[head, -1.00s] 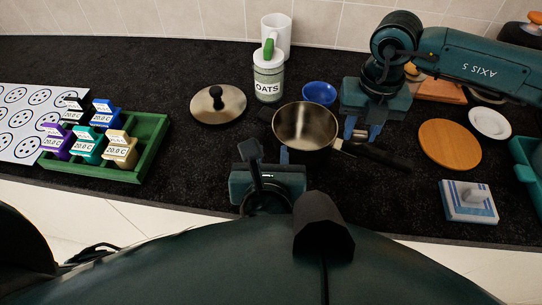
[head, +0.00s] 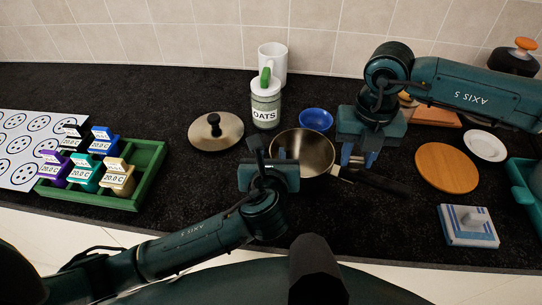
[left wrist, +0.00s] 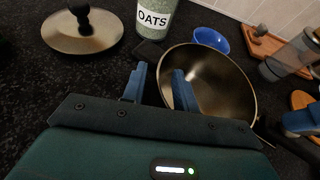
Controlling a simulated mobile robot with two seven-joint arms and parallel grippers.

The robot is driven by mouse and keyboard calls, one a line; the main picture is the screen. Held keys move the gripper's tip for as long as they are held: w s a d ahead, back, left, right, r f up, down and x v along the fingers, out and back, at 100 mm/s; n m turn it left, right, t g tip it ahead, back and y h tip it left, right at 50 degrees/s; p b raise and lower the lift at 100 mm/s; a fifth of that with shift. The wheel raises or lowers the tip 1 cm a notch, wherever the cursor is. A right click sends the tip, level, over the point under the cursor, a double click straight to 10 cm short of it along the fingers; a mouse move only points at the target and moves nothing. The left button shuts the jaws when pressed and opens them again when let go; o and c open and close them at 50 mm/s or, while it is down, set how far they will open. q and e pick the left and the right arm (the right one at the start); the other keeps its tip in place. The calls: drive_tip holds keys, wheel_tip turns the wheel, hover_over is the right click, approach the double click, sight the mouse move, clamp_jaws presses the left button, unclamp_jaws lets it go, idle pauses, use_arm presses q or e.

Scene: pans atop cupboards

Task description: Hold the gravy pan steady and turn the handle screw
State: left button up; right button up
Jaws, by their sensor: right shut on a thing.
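The gravy pan (head: 310,151) is a metal pan standing upright on the dark counter, with its black handle (head: 380,182) pointing right. My right gripper (head: 359,159) points down at the pan's handle end, shut on the handle near the pan; its arm hides part of that joint. I cannot make out the handle screw. My left gripper (head: 276,155) is at the pan's left side. In the left wrist view its two blue fingers (left wrist: 159,86) stand apart, one outside the rim and one over the pan's opening (left wrist: 212,85). No contact with the rim is clear.
A pan lid (head: 215,132), an oats jar (head: 265,104), a white mug (head: 272,61) and a blue bowl (head: 316,120) stand around the pan. A green tray (head: 150,160) is left, a round wooden board (head: 447,168) right.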

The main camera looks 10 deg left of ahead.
use_arm(q)
drive_tip(key=shift+c, duration=0.4)
clamp_jaws()
